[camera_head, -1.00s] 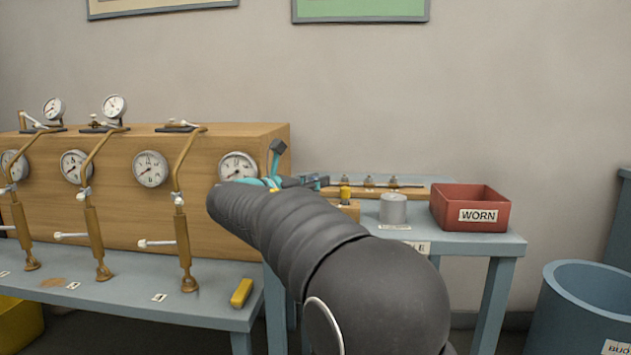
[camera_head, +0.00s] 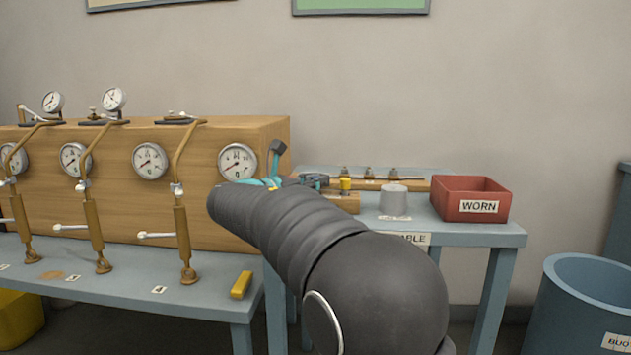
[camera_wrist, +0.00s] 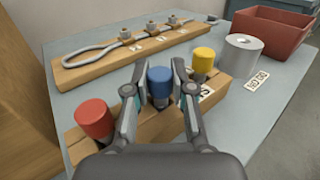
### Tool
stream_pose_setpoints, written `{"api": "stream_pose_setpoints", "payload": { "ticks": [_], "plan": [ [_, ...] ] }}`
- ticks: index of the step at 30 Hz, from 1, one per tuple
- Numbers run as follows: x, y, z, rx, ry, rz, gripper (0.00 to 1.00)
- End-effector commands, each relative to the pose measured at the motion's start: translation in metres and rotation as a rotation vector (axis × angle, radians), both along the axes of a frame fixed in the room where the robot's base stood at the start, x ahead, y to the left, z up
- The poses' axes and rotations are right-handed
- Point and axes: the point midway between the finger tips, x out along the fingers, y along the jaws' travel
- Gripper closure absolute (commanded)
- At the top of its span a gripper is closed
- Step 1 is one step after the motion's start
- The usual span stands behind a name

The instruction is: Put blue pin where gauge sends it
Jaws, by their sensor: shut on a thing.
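My gripper (camera_wrist: 158,88) is shut on the blue pin (camera_wrist: 159,80) in the wrist view, one finger on each side of it. The blue pin stands upright at a wooden block, between a red pin (camera_wrist: 94,117) and a yellow pin (camera_wrist: 203,61). In the head view my arm hides the blue and red pins, and the yellow pin (camera_head: 345,184) shows past it. Several round white gauges sit on the wooden cabinet, one (camera_head: 238,161) near my gripper. Their needles are too small to read surely.
A red box (camera_head: 470,200) marked WORN stands right of a grey cylinder (camera_head: 393,200). A wooden rack (camera_wrist: 130,53) with a looped cable lies behind the pins. A blue bin (camera_head: 580,300) stands on the floor at right. A yellow block (camera_head: 241,285) lies on the left bench.

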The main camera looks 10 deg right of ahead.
Motion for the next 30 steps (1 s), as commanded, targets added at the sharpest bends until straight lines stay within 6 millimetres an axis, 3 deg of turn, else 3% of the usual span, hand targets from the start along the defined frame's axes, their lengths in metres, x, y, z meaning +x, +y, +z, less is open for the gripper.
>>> {"api": "stream_pose_setpoints", "payload": {
  "ticks": [1,4,5,17,30],
  "plan": [
    [0.000,0.000,-0.001,0.000,0.000,0.000,0.74],
    [0.000,0.000,0.000,0.000,0.000,0.000,0.49],
    [0.000,0.000,0.000,0.000,0.000,0.000,0.47],
    [-0.004,0.007,0.000,0.000,0.000,0.003,0.47],
    [-0.048,0.073,0.000,-0.001,0.001,0.003,0.47]
  ]
}}
